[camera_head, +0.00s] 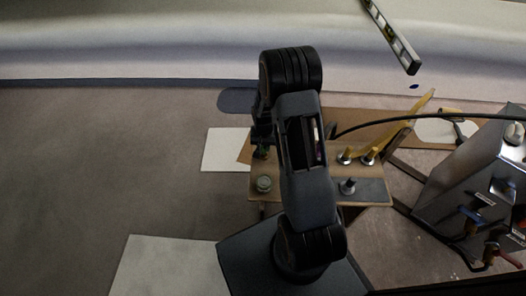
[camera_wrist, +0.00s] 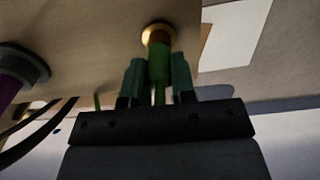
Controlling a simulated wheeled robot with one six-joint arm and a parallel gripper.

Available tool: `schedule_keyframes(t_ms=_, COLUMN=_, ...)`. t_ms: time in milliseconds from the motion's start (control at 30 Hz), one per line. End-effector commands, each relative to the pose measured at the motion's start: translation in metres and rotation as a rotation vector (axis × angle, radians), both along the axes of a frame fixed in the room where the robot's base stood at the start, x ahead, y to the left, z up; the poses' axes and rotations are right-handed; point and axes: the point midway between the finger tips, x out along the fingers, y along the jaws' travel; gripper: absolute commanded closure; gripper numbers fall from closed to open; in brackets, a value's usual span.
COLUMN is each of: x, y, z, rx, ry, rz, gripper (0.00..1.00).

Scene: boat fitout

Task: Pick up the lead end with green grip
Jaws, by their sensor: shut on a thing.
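The lead end with green grip (camera_wrist: 159,66) shows in the wrist view, with a brass ring (camera_wrist: 158,33) at its far end against a tan board. My gripper (camera_wrist: 158,78) is shut on the green grip, with one dark green finger on each side. Whether the brass ring is part of the lead or of the board, I cannot tell. In the head view my arm covers much of the middle, and the gripper's hold is not clear there.
A purple part (camera_wrist: 12,88) with a grey collar is at the left in the wrist view. A metal box (camera_head: 451,180) stands right. Open floor (camera_head: 110,165) lies left.

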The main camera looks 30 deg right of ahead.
Motion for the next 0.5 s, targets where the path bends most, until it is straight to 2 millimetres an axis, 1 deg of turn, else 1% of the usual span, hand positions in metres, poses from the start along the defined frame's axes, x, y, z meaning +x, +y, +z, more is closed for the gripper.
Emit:
schedule_keyframes(t_ms=333, x=0.000, y=0.000, z=0.003, rx=0.000, ry=-0.001, rz=0.000, gripper=1.00)
schedule_keyframes(t_ms=500, x=0.000, y=0.000, z=0.017, rx=0.000, ry=-0.001, rz=0.000, gripper=1.00)
